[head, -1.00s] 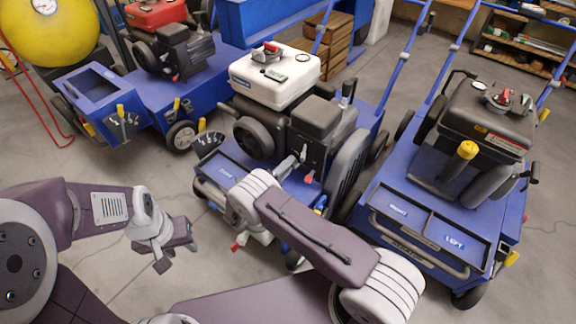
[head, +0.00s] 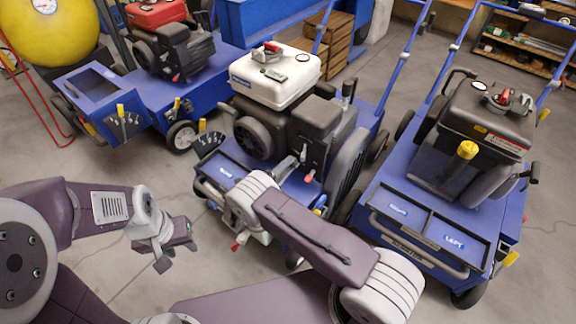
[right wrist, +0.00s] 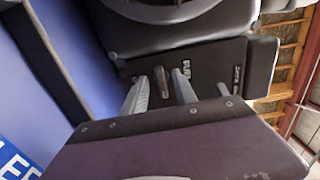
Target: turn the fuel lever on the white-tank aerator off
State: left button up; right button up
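The white-tank aerator (head: 275,80) stands in the middle of the head view, with a blue deck and a dark engine. My right arm reaches over its front. My right gripper (head: 290,163) is at the engine's dark side panel. In the right wrist view two grey fingers (right wrist: 160,90) stand apart at the dark panel (right wrist: 215,68), which has small white markings. A small dark lever-like part (right wrist: 162,82) shows between them; I cannot tell whether they touch it. My left gripper (head: 178,245) is open and empty above the floor at left.
A black-tank aerator (head: 490,115) stands close on the right. A red-tank aerator (head: 155,14) stands at the back left, near a yellow round tank (head: 45,45). Wooden crates (head: 330,40) are behind. Floor at the lower left is clear around my left gripper.

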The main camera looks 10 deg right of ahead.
jog(key=p+v, duration=0.2)
jog(key=v, duration=0.6)
jog(key=shift+r, duration=0.1)
jog(key=shift+s+a, duration=0.2)
jog(key=shift+a, duration=0.05)
jog(key=shift+d, duration=0.1)
